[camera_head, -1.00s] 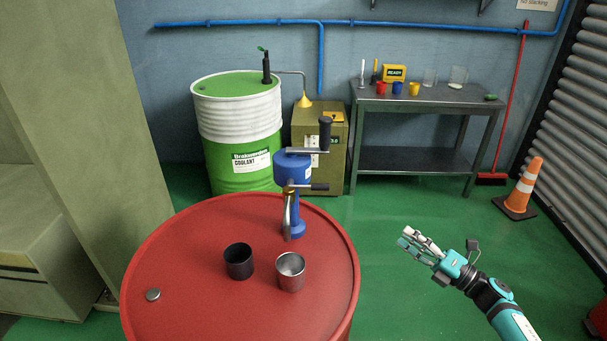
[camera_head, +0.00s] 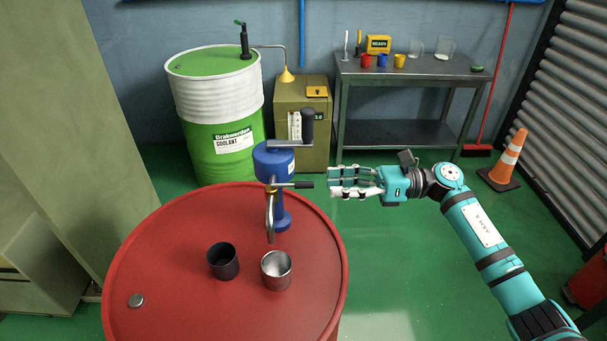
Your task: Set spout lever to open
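The blue hand pump (camera_head: 272,160) stands on the red drum, with a metal spout (camera_head: 270,212) pointing down. The spout lever (camera_head: 300,185) is a short bar with a black grip. It sticks out level to the right from the top of the spout. My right gripper (camera_head: 332,181) is just right of the lever's black grip, fingers pointing left at about the same height in the picture. It is open and empty, with a small gap between it and the lever; I cannot tell their depth apart. My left gripper is out of view.
On the red drum (camera_head: 165,245) stand a black cup (camera_head: 223,262) and a metal cup (camera_head: 276,271) below the spout. The pump's crank handle (camera_head: 308,125) rises above the lever. A green-white coolant drum (camera_head: 215,120), a cabinet (camera_head: 300,92) and a workbench (camera_head: 405,70) stand behind.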

